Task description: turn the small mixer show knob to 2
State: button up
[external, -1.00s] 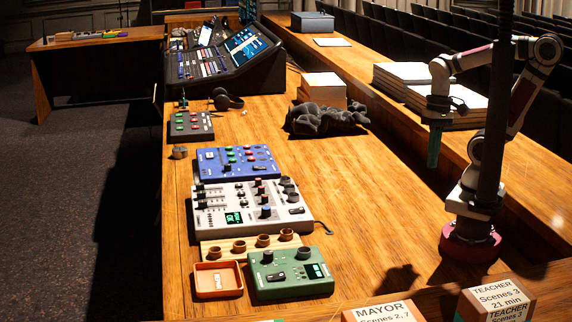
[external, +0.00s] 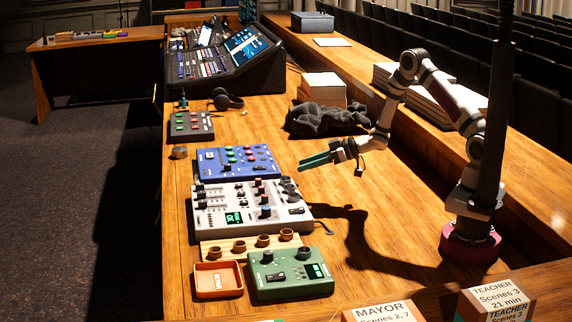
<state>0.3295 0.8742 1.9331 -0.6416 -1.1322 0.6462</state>
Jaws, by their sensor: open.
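A white mixer (external: 225,213) with several knobs, faders and a small lit green display sits in the middle of the desk. A blue box with knobs (external: 212,168) sits just behind it. A green box (external: 290,287) with a knob and a lit display is in front. The show knob's label and setting are too small to read, so I cannot tell which knob it is. My gripper (external: 308,164) is open and empty, its green fingers pointing left. It appears above the desk, right of the blue box and behind the white mixer's right end, touching no knob.
A wooden strip with several round cups (external: 215,252) and an orange tray (external: 205,295) lie in front of the mixer. A dark cloth heap (external: 325,120) and a stack of white paper (external: 323,84) stand behind my gripper. The desk right of the mixer is clear.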

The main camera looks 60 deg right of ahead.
aim_at(258, 182)
jog(key=x, duration=1.4)
jog(key=shift+w+a+f, duration=0.2)
jog(key=shift+c, duration=0.3)
grip_shut()
